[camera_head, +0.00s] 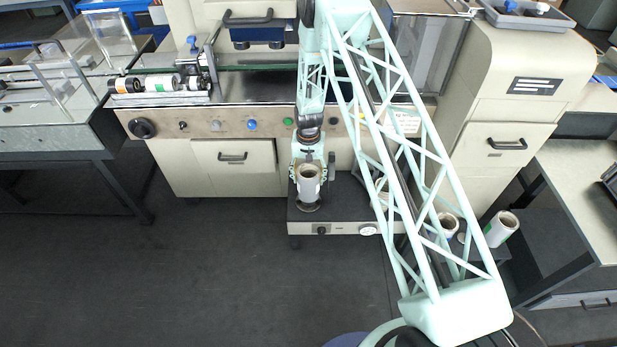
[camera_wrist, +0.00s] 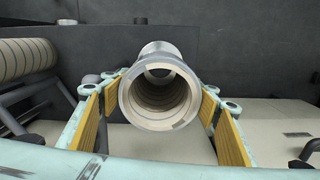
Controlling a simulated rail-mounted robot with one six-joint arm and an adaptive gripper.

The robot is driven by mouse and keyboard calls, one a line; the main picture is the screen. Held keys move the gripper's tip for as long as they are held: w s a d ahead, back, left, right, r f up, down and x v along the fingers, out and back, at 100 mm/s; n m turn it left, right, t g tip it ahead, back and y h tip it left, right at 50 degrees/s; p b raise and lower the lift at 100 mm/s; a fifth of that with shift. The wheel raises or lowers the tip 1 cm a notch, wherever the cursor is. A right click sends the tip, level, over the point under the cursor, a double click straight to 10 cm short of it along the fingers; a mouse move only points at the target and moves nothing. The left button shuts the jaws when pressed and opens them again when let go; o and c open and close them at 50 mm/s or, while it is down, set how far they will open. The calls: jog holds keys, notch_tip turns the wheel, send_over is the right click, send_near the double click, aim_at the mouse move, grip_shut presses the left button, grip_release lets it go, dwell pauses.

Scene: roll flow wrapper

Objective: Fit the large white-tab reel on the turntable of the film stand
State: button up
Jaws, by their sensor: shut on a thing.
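A pale reel with a brown core (camera_head: 308,184) is in my gripper (camera_head: 308,165), upright in the head view. In the wrist view the reel (camera_wrist: 160,95) stands between the yellow finger pads, its hollow core facing the camera; my gripper (camera_wrist: 160,110) is shut on it. I cannot make out a white tab for certain. The film stand (camera_head: 340,228) is the low dark-topped unit with a knob and a dial on its front. Its round turntable (camera_head: 307,207) shows just below the reel; whether the two touch I cannot tell.
More reels stand at the right, one upright (camera_head: 447,225) and one tilted (camera_head: 503,229); another is partly behind my arm. Reels with orange and green tabs (camera_head: 160,83) lie on the wrapper at the left. The wrapper cabinet (camera_head: 235,168) is behind the stand. The floor in front is clear.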

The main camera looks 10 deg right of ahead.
jog(key=shift+f+b, duration=0.3)
jog(key=shift+f, duration=0.8)
jog(key=shift+f+b, duration=0.9)
jog(key=shift+f, duration=0.5)
dwell(1.2)
jog(key=o, duration=1.2)
jog(key=shift+a, duration=0.1)
jog(key=shift+c, duration=0.2)
jog(key=shift+r, duration=0.2)
jog(key=shift+w+d+r, duration=0.1)
jog(key=shift+d+r, duration=0.1)
jog(key=shift+r, duration=0.6)
jog(key=shift+c, duration=0.2)
jog(key=shift+o, duration=0.2)
jog(key=shift+s+a+r, duration=0.1)
jog(key=shift+a+r, duration=0.05)
jog(key=shift+r, duration=2.35)
jog(key=shift+s+a+r, duration=0.1)
jog(key=shift+a+r, duration=0.05)
jog(key=shift+r, duration=2.35)
